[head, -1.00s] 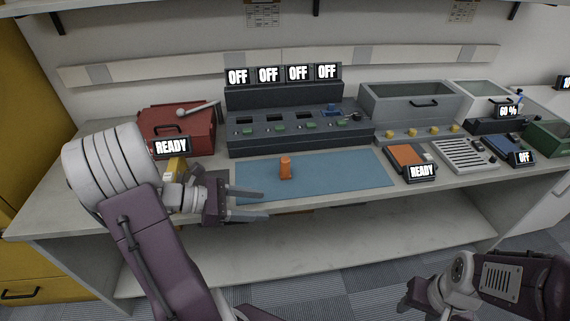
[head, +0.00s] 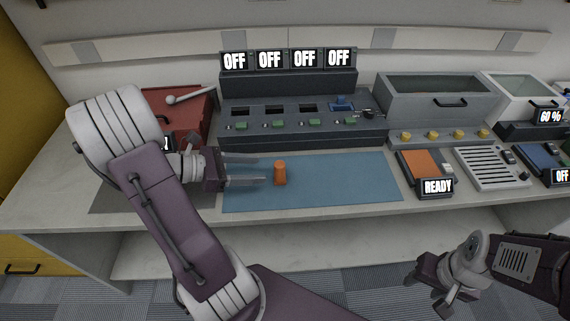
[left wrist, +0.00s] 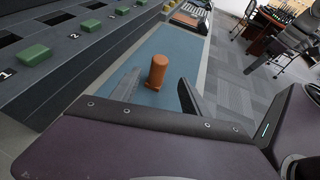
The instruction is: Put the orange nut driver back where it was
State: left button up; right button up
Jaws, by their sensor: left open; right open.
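The orange nut driver (head: 280,173) stands upright on the blue mat (head: 340,185), near its left half. It also shows in the left wrist view (left wrist: 157,72), ahead of and between the fingers. My left gripper (head: 264,171) is open, with its fingers pointing right at the nut driver and their tips just short of it. Nothing is in its jaws. My right gripper (head: 424,284) is open and empty in front of the bench at the lower right, away from the mat.
A dark charger rack (head: 300,122) with several slots and OFF displays stands behind the mat. A red toolbox (head: 185,115) is at the left. A grey bin (head: 436,105) and an orange-topped device reading READY (head: 424,165) are at the right. The mat's right half is clear.

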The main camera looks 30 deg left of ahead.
aim_at(280, 167)
pick_arm(q)
jog(key=shift+w+d+f+b, duration=0.15)
jog(key=shift+w+d+f, duration=0.15)
jog(key=shift+d, duration=0.2)
jog(key=shift+w+d+f+b, duration=0.15)
jog(key=shift+w+d+f, duration=0.1)
jog(key=shift+d, duration=0.2)
jog(key=shift+w+d+f, duration=0.15)
jog(key=shift+w+d, duration=0.05)
jog(key=shift+w, duration=0.35)
jog(key=b+x, duration=0.1)
jog(key=x, duration=0.4)
jog(key=shift+w+a, duration=0.15)
jog(key=shift+c, duration=0.3)
grip_shut()
jog(key=shift+r, duration=0.25)
